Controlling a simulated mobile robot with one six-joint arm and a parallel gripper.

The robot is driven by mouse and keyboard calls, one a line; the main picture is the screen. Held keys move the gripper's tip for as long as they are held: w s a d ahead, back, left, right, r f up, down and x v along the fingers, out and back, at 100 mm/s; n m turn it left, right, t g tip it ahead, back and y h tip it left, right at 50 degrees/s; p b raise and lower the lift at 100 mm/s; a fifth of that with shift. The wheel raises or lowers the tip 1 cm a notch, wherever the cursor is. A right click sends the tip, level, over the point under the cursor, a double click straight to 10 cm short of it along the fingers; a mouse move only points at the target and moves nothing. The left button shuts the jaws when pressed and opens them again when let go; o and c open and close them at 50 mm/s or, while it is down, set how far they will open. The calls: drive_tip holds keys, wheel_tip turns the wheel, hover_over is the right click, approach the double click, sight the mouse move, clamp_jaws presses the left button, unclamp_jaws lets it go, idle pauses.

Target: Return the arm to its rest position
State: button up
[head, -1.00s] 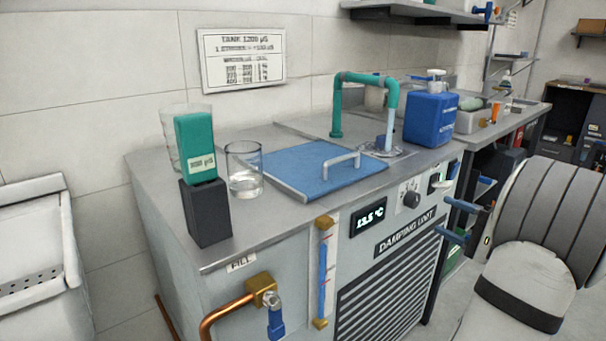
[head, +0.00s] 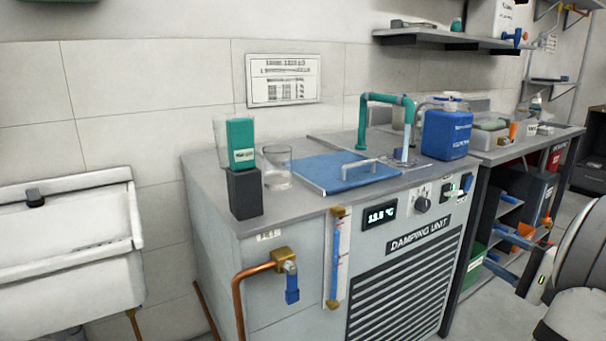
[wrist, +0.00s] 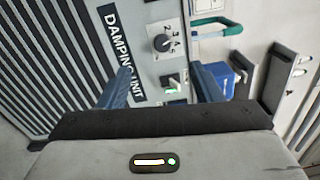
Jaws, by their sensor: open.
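My arm shows at the right edge of the head view as a pale, rounded link, cut off by the frame. My gripper (head: 500,254) is at its left end, in front of the shelves beside the damping unit (head: 400,285), clear of the unit's front. In the wrist view, the two blue fingers of my gripper (wrist: 163,86) stand apart with nothing between them. Behind them are the unit's label, a knob (wrist: 161,43) and the slatted grille. The rest of my arm is outside the views.
On the unit stand a green block (head: 241,142) on a black stand (head: 244,193), a glass beaker (head: 277,168), a blue lid (head: 343,174) and a blue canister (head: 447,134). A white sink (head: 65,245) is at left. A copper pipe (head: 238,300) juts out in front.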

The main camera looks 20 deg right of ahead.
drive_tip(key=w+a+r+n+g+y+p, duration=0.1)
drive_tip(key=a+r+n+g+p, duration=0.25)
drive_tip(key=a, duration=0.55)
drive_tip(key=w+a+r+n+g+y+p, duration=0.1)
drive_tip(key=a+r+g+y+p, duration=0.2)
drive_tip(key=a+p, duration=0.45)
drive_tip(key=w+a+r+n+g+p, duration=0.2)
drive_tip(key=a+r+g+p, duration=0.2)
drive_tip(key=a, duration=0.6)
drive_tip(key=s+a+r+n+g+h+p, duration=0.4)
drive_tip(key=s+a+r+n+h+p, duration=0.5)
drive_tip(key=p, duration=1)
drive_tip(key=s+a+r+n, duration=0.1)
drive_tip(key=s+a+r, duration=0.2)
drive_tip(key=a+r, duration=0.2)
drive_tip(key=shift+s+a+r+p, duration=0.15)
drive_tip(key=shift+s+r+p, duration=0.15)
drive_tip(key=shift+r, duration=0.2)
